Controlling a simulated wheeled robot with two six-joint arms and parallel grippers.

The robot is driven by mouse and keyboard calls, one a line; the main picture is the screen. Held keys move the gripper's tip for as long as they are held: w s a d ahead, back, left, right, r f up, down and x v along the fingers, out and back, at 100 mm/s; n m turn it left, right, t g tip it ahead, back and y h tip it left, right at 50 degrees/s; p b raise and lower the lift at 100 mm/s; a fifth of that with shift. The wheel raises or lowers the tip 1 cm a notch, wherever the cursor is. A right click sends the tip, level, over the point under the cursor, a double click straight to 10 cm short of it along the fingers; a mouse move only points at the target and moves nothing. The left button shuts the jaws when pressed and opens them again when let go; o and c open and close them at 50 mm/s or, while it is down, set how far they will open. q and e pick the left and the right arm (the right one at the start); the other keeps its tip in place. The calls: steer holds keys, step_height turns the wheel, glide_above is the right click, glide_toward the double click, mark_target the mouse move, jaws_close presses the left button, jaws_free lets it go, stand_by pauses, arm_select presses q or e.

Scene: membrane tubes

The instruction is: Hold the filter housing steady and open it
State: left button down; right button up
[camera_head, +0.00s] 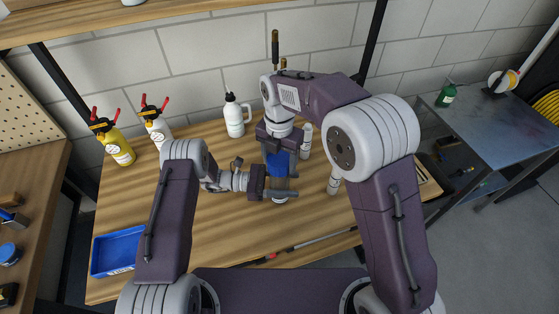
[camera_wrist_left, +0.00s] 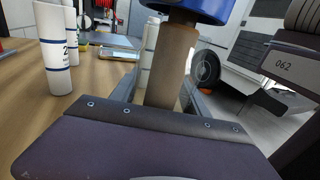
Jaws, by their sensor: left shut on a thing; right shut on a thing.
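The filter housing stands upright on the wooden workbench, with a blue cap (camera_head: 277,164) on top. In the left wrist view its brownish body (camera_wrist_left: 171,68) runs down below the blue cap (camera_wrist_left: 203,8). My left gripper (camera_head: 282,187) reaches in from the left and is shut around the body, below the cap; in the left wrist view its fingers lie on both sides of the body. My right gripper (camera_head: 279,148) comes down from above and is shut on the blue cap. The right gripper and wrist hide the cap's top, and the left fingers hide part of the body.
White tubes stand close by on the bench (camera_head: 215,235), one near the right arm (camera_head: 334,180) and a numbered one in the left wrist view (camera_wrist_left: 56,50). A white bottle (camera_head: 234,115), a yellow bottle (camera_head: 118,148) and a blue tray (camera_head: 117,251) are farther off. The front middle is fairly clear.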

mark_target(280, 159)
steer(key=shift+r, duration=2)
arm_select(q)
steer(key=shift+c, duration=2.3)
jaws_free()
steer(key=shift+a, duration=0.4)
arm_select(e)
steer(key=shift+f, duration=0.2)
arm_select(q)
steer(key=a+b, duration=0.1)
steer(key=a, duration=0.2)
steer(key=a+b, duration=0.1)
steer(key=a, duration=0.3)
steer(key=a+b, duration=0.1)
steer(key=a, duration=0.2)
steer(key=shift+w+a, duration=0.3)
steer(key=shift+w, duration=0.1)
arm_select(e)
step_height(280, 159, down, 3)
steer(key=shift+r, duration=0.2)
arm_select(q)
steer(key=shift+a, duration=0.3)
steer(key=shift+r, duration=0.15)
